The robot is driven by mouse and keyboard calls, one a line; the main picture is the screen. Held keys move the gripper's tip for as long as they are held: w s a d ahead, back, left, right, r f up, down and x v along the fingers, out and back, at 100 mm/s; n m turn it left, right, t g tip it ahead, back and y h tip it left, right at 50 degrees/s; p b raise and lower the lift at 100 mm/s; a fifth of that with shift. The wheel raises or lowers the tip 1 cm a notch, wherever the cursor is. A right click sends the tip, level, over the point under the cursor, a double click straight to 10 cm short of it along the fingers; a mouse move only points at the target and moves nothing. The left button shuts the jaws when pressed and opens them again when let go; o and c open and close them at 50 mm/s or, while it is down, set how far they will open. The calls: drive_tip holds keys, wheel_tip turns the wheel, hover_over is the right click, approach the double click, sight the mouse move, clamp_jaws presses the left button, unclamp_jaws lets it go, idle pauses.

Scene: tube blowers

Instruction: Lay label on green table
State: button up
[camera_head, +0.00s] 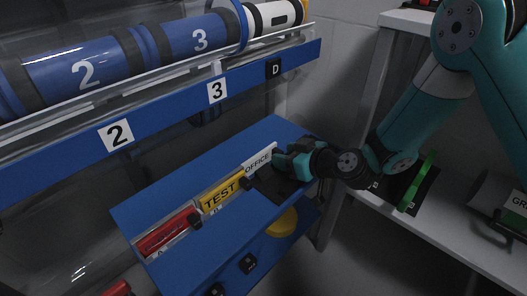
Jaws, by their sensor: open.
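A white label reading OFFICE (258,159) stands at the back right end of a label row on a blue tabletop (190,172). A yellow label reading TEST (222,191) and a red label (167,233) stand beside it in the row. My gripper (275,178) is open, low over the tabletop just right of the OFFICE label. Its dark fingers blend with the dark area there, so I cannot tell whether they touch the label. I see no table that is clearly green.
Blue tubes marked 2 (85,72) and 3 (200,38) lie on a rack above the table. On the right, a white shelf (450,225) holds a green curved part (416,186) and a cylinder with a cut-off sign starting GR (516,203). A yellow round part (283,222) is on the table's front.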

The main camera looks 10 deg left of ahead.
drive_tip(key=shift+w+a+f, duration=0.25)
drive_tip(key=shift+w+a, duration=0.1)
drive_tip(key=shift+a, duration=0.05)
clamp_jaws()
drive_tip(key=shift+r, duration=0.1)
